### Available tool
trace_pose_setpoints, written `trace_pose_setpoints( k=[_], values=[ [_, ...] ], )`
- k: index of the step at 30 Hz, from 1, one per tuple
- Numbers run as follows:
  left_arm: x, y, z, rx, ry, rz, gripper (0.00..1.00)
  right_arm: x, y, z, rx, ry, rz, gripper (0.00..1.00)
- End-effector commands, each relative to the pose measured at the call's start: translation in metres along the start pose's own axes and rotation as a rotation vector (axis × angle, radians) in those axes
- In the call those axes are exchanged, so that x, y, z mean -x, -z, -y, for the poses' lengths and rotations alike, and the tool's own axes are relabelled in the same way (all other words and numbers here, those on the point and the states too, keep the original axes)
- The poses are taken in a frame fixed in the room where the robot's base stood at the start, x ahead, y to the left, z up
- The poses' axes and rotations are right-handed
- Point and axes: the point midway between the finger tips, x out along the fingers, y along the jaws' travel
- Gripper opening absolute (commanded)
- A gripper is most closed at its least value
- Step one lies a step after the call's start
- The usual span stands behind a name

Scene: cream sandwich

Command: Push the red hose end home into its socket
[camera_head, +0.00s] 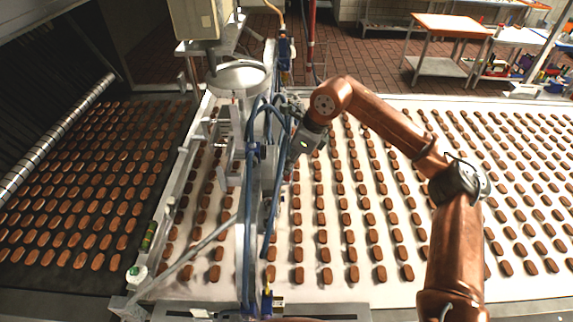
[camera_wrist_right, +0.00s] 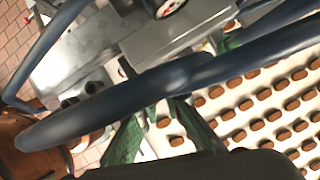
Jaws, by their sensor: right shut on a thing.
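My right gripper (camera_head: 292,152) reaches in from the right to the blue hoses on the machine's column. In the right wrist view its green fingers (camera_wrist_right: 165,105) are partly behind a thick dark blue hose (camera_wrist_right: 110,108), and they look shut on it. The exact grip is hidden by the hose. I cannot make out a red hose end or its socket for certain. Two dark round openings (camera_wrist_right: 80,95) show left of the fingers in the right wrist view. My left gripper is not in view.
The grey machine (camera_head: 232,80) stands over a white conveyor (camera_head: 400,292) with rows of brown biscuits. A dark conveyor (camera_head: 100,285) lies on the left. More blue hoses (camera_head: 248,215) hang down the column. A red upright pipe (camera_head: 311,35) stands behind, with worktables (camera_head: 450,25) farther back.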

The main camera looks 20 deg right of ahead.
Motion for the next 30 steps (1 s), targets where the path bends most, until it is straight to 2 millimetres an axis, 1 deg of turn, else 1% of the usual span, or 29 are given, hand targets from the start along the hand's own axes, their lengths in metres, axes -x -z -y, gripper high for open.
trace_pose_setpoints(
  k=[4, 5, 12, 14, 21, 24, 26, 29, 30],
  values=[
    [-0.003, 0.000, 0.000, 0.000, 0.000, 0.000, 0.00, -0.004, 0.002, 0.000, 0.000, 0.000, 0.000, 0.00],
    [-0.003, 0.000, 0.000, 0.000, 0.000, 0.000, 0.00, -0.004, 0.002, 0.000, 0.000, 0.000, 0.000, 0.08],
    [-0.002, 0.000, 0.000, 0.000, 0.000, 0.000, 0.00, -0.004, 0.002, 0.000, 0.000, -0.001, -0.003, 0.25],
    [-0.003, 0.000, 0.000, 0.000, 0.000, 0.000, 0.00, -0.005, 0.002, 0.000, 0.000, -0.001, -0.003, 0.28],
    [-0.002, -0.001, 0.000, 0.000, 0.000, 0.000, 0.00, -0.005, 0.003, 0.000, -0.001, -0.001, -0.004, 0.28],
    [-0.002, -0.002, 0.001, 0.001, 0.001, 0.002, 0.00, -0.002, 0.003, 0.000, -0.001, 0.000, -0.003, 0.28],
    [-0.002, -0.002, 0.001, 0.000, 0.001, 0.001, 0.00, 0.003, 0.002, 0.001, -0.001, 0.001, -0.002, 0.28],
    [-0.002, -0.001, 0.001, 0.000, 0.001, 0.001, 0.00, 0.018, 0.002, 0.001, -0.001, 0.002, -0.001, 0.28],
    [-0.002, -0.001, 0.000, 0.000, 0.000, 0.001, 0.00, 0.026, 0.002, 0.001, -0.001, 0.003, 0.000, 0.28]
  ],
)
